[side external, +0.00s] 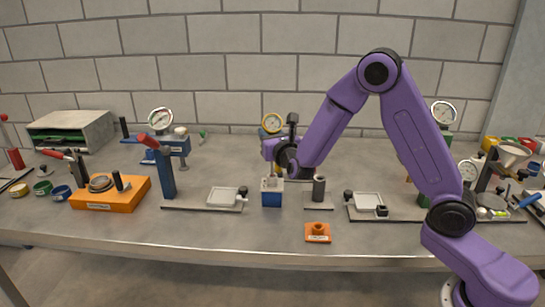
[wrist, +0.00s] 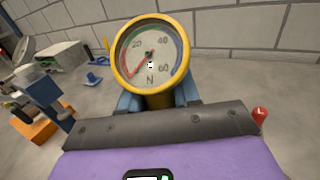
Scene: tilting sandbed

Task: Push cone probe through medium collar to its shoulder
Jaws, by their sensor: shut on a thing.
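My gripper (side external: 277,158) is above a small blue block (side external: 272,198) with a pale top part (side external: 271,183). In the wrist view my gripper (wrist: 155,103) is shut around the neck below a round dial gauge (wrist: 151,53). The gauge has a yellow rim, a white face marked N and a red needle; it also shows in the side view (side external: 272,123). I take this gauge to be the head of the cone probe. Its lower end and tip are mostly hidden by my gripper. I cannot tell whether the tip touches the block, or which part is the medium collar.
A grey cylinder (side external: 319,188) stands right of the block. An orange labelled piece (side external: 318,232) lies in front. Plates with white trays (side external: 223,196) (side external: 368,199) flank the middle. A blue post (side external: 162,175), an orange box (side external: 110,194) and coloured rings (side external: 61,193) are at left.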

